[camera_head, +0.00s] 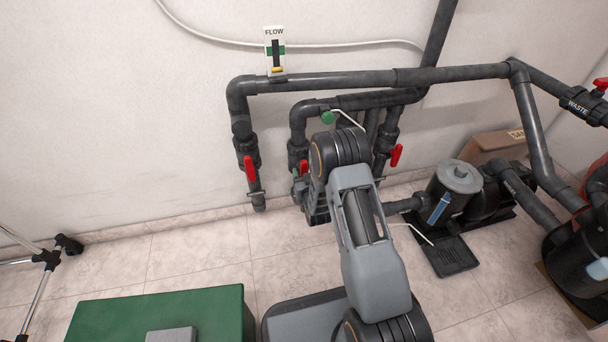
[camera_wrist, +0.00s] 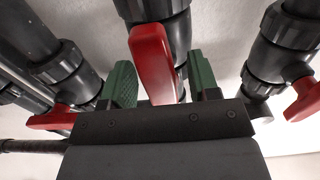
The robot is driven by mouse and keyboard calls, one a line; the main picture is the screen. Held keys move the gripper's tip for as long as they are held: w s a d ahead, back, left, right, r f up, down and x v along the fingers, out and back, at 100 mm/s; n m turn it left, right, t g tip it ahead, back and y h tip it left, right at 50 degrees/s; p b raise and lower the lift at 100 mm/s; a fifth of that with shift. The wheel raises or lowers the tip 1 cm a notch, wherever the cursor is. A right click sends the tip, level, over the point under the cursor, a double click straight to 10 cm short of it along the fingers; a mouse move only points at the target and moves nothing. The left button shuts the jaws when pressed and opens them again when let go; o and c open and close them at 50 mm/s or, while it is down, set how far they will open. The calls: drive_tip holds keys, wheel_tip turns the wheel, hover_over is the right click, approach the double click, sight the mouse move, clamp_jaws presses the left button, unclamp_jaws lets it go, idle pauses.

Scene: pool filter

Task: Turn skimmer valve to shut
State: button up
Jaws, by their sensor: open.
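Three black valves with red handles stand on vertical pipes by the wall; no skimmer label is readable on them. In the wrist view the middle red handle (camera_wrist: 152,60) stands between the two green fingers of my open gripper (camera_wrist: 161,78), with gaps at both sides. In the head view only a bit of this middle handle (camera_head: 303,168) shows, and my arm hides my gripper. The left red handle (camera_head: 250,168) hangs along its pipe; it also shows in the wrist view (camera_wrist: 55,118). The right red handle (camera_head: 396,155) shows in the wrist view too (camera_wrist: 303,101).
A flow gauge (camera_head: 276,52) is on the horizontal pipe (camera_head: 330,82) above the valves. A green box (camera_head: 150,312) is at front left.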

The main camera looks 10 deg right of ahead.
drive_tip(key=shift+w, duration=0.1)
drive_tip(key=shift+c, duration=0.3)
drive_tip(key=c, duration=0.9)
drive_tip(key=shift+o, duration=0.2)
drive_tip(key=m, duration=0.5)
drive_tip(key=shift+a, duration=0.1)
drive_tip(key=m, duration=0.4)
drive_tip(key=shift+m, duration=0.3)
drive_tip(key=m, duration=0.4)
drive_tip(key=shift+a+r, duration=0.1)
drive_tip(key=shift+r, duration=0.05)
drive_tip(key=shift+m, duration=2.1)
